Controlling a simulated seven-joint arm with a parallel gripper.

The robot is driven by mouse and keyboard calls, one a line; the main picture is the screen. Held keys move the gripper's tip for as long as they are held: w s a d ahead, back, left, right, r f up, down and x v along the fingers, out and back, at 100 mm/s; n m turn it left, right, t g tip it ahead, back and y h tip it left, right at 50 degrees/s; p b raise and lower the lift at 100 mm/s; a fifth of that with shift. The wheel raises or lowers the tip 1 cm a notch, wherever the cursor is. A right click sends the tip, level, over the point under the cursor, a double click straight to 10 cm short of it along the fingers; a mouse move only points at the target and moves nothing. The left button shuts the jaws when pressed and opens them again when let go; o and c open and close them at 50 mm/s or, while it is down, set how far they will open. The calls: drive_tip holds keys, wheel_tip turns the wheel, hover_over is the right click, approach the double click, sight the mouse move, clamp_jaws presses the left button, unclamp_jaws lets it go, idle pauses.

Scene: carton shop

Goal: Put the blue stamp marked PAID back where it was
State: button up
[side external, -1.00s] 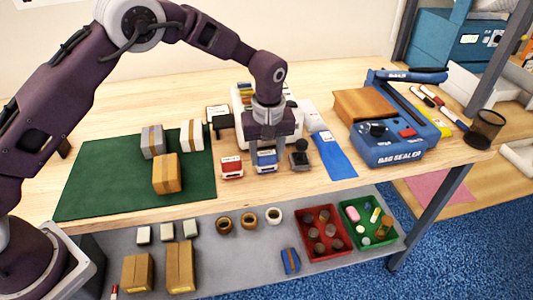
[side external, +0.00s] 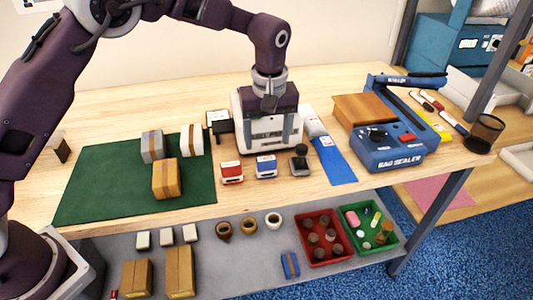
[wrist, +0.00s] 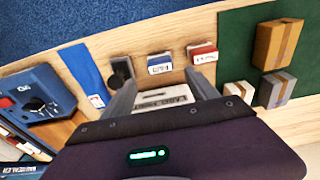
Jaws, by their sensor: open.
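The blue stamp (side external: 266,166) stands upright on the wooden table, between the red stamp (side external: 231,172) and a dark round-topped stamp (side external: 299,160). In the wrist view the blue stamp (wrist: 159,63) lies just beyond my fingertips, with the red stamp (wrist: 202,53) to its right. The lettering on its label is too small to read for certain. My gripper (wrist: 161,84) is open and empty, its two fingers apart. In the side view my gripper (side external: 269,106) hangs above and behind the stamps, in front of the white box, touching no stamp.
A white labelled box (side external: 244,132) stands behind the stamps, partly hidden by my gripper. A green mat (side external: 95,190) with several small cartons lies left. A blue strip (side external: 335,163) and the blue bag sealer (side external: 390,152) are right. Bare wood lies in front of the stamps.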

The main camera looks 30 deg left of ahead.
drive_tip(key=r, duration=0.4)
drive_tip(key=shift+s+d+r, duration=0.1)
drive_tip(key=shift+s+d, duration=0.1)
drive_tip(key=s+a+r+m+t+h, duration=0.1)
drive_tip(key=s+a+r+m, duration=0.1)
drive_tip(key=s+a+r, duration=0.3)
drive_tip(key=s+a+r+m+t, duration=0.1)
drive_tip(key=s+a+r, duration=0.1)
drive_tip(key=s+r, duration=0.55)
drive_tip(key=s+a+f+m+t, duration=0.1)
drive_tip(key=s+a+m, duration=0.1)
drive_tip(key=s, duration=0.8)
drive_tip(key=s+a+f+m+t, duration=0.1)
drive_tip(key=s+m, duration=0.3)
drive_tip(key=s, duration=0.6)
drive_tip(key=shift+s+a+f+t, duration=0.2)
drive_tip(key=shift+a+f+t, duration=0.1)
drive_tip(key=shift+a, duration=0.45)
